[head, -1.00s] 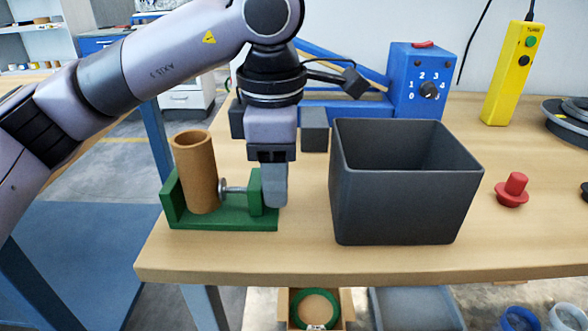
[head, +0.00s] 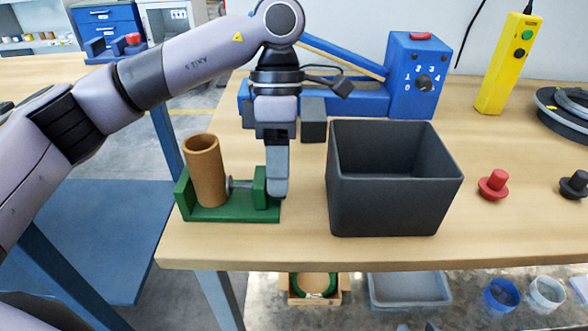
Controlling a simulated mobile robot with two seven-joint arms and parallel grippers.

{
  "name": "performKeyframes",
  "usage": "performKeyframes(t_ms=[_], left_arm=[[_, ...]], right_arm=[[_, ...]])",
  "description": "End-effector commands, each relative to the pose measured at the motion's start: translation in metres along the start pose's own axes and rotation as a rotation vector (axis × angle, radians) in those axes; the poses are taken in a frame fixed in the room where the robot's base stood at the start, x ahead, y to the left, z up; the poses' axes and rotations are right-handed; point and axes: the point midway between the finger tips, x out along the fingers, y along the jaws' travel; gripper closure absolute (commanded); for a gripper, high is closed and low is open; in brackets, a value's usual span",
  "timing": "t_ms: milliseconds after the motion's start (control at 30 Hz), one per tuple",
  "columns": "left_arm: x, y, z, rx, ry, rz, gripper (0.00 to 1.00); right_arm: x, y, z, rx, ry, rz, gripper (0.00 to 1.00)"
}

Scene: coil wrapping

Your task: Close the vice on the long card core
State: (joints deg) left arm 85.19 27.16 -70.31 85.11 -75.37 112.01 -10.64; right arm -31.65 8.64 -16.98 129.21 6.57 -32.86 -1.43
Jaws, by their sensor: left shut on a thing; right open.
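The long card core (head: 207,172), a brown tube open at the top, stands upright in the green vice (head: 216,212) on the wooden table. The vice's grey screw with its round pad (head: 240,184) points left at the core from the green block at the right end. The pad is at or very near the core's side; I cannot tell if it presses. My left gripper (head: 278,190) points down at the vice's right end, shut on it. The exact part between its fingers is hidden. My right gripper is not in view.
A dark grey open bin (head: 390,205) stands close right of the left gripper. Behind are a blue machine with a dial (head: 408,90) and a yellow control box (head: 505,65). A red knob-shaped piece (head: 493,186) lies right of the bin. The table's front edge is close to the vice.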

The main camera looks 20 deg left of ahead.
Motion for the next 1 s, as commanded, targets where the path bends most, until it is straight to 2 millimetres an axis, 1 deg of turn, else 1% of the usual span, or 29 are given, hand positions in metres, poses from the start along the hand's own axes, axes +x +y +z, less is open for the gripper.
performKeyframes(t_ms=[167, 200, 233, 500, 567, 667, 800, 900, 1000], left_arm=[[0.0, 0.0, 0.001, 0.003, -0.003, -0.001, 0.8], [0.0, 0.0, 0.001, 0.003, -0.003, -0.001, 0.57], [0.0, 0.0, 0.001, 0.003, -0.003, 0.0, 0.48], [0.0, 0.0, 0.001, 0.002, -0.002, 0.002, 0.47], [0.001, 0.0, 0.0, 0.003, -0.001, 0.016, 0.47], [0.005, -0.001, 0.0, 0.007, -0.001, 0.088, 0.47], [0.007, -0.004, 0.0, 0.006, -0.001, 0.23, 0.47], [0.005, -0.006, 0.0, 0.004, -0.001, 0.295, 0.47], [0.003, -0.008, 0.0, 0.001, -0.002, 0.322, 0.47]], right_arm=[[0.0, 0.0, 0.001, 0.0, 0.0, 0.0, 0.57], [0.0, 0.0, 0.001, 0.0, 0.0, 0.0, 0.57], [0.0, 0.0, 0.001, 0.0, 0.0, 0.0, 0.57], [0.0, 0.0, 0.001, 0.0, 0.0, 0.0, 0.57], [0.002, 0.001, 0.004, 0.0, 0.0, 0.0, 0.57], [0.007, 0.002, 0.015, 0.0, 0.0, 0.0, 0.57], [0.016, 0.004, 0.033, 0.0, 0.0, 0.0, 0.57], [0.019, 0.005, 0.039, 0.0, 0.0, 0.0, 0.57], [0.019, 0.005, 0.039, 0.0, 0.0, 0.0, 0.57]])
